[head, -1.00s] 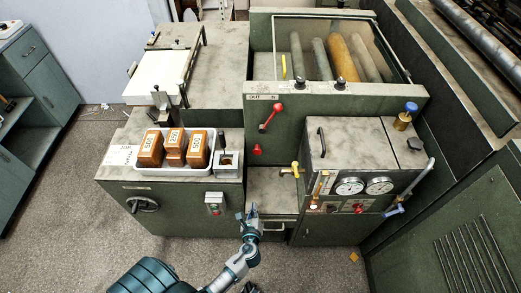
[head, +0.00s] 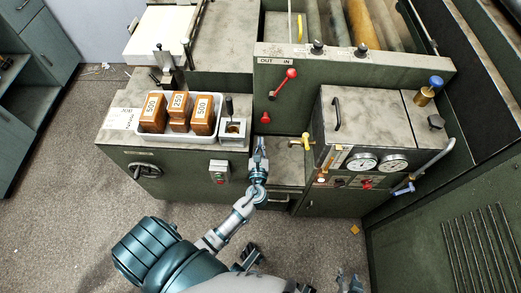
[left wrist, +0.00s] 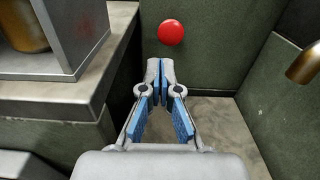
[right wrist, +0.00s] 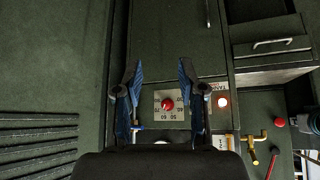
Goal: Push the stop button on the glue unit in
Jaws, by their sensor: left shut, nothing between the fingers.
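A round red button (head: 265,117) sits on the green upright panel at the back of the recess, below the red-knobbed lever. It also shows in the left wrist view (left wrist: 171,32), standing out from the panel, with no label visible beside it. My left gripper (head: 260,143) is inside the recess, in front of and below the button. Its blue-padded fingertips (left wrist: 160,66) are together and empty, and they look apart from the button. My right gripper (right wrist: 159,70) is open and empty, low in front of the machine.
A white tray (head: 187,137) with brown weight blocks and a small metal block holder (head: 233,132) stand left of the recess. A yellow tap (head: 303,142) juts in from the right. A box with green and red buttons (head: 219,172) is on the front face. Gauges (head: 362,163) sit right.

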